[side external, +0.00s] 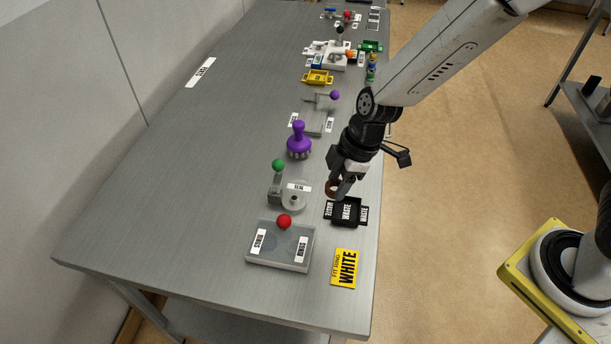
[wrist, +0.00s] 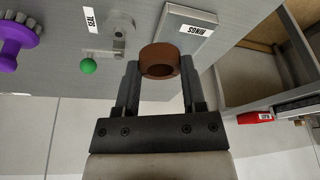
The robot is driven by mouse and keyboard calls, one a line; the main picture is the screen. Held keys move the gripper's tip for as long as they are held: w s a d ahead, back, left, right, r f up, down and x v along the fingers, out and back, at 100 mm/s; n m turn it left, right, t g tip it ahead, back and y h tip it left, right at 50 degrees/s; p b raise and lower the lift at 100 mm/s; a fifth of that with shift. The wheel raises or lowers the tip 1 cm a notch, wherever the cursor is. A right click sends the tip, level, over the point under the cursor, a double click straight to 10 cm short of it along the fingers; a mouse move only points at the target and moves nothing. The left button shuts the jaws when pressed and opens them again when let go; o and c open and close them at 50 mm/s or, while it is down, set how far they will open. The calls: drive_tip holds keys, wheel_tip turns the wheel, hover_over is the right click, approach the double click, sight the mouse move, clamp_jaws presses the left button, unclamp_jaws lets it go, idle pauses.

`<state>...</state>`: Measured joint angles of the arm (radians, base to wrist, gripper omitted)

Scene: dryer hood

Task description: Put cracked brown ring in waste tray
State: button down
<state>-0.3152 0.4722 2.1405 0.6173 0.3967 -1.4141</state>
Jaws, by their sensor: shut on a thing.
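The brown ring (wrist: 160,61) is between the two fingers of my gripper (wrist: 158,72) in the wrist view, held at the fingertips. In the side view my gripper (side external: 338,190) is shut on the ring (side external: 332,187), just above the far end of the black waste tray. I cannot make out a crack in the ring. The waste tray (side external: 347,222) is a small black box with white WASTE labels on the table near its right edge. The ring and fingertips partly cover the tray's far side from the side camera. The tray is not visible in the wrist view.
A grey SEAL fixture (side external: 294,198) with a green-knobbed lever (side external: 278,166) stands left of the tray. A grey box with a red knob (side external: 284,222) and a yellow WHITE card (side external: 345,268) lie nearer. A purple brush-like tool (side external: 299,142) stands farther back. The table's left side is clear.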

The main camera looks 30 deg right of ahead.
drive_tip(key=shift+s+d+r, duration=0.2)
drive_tip(key=shift+s+r, duration=0.05)
drive_tip(key=shift+s, duration=0.3)
drive_tip(key=shift+s+d+r, duration=0.15)
drive_tip(key=shift+s+r, duration=0.1)
drive_tip(key=shift+s, duration=0.25)
drive_tip(key=shift+s+d+r, duration=0.2)
drive_tip(key=shift+s+r, duration=0.05)
drive_tip(key=shift+s, duration=0.3)
drive_tip(key=w+d+r+m+t+h, duration=0.1)
drive_tip(key=w+d+m, duration=0.4)
drive_tip(key=d+m, duration=0.8)
drive_tip(key=shift+w+d+t+h, duration=0.2)
drive_tip(key=shift+d+t+h, duration=0.3)
drive_tip(key=shift+d+h, duration=0.6)
drive_tip(key=shift+r, duration=0.1)
drive_tip(key=shift+a, duration=0.2)
drive_tip(key=s+a+f+n+g+y, duration=0.1)
drive_tip(key=s+a+n, duration=0.4)
drive_tip(key=a+n, duration=0.8)
drive_tip(key=shift+s+a+g+y, duration=0.2)
drive_tip(key=shift+a+g+y, duration=0.4)
drive_tip(key=shift+a+y, duration=0.45)
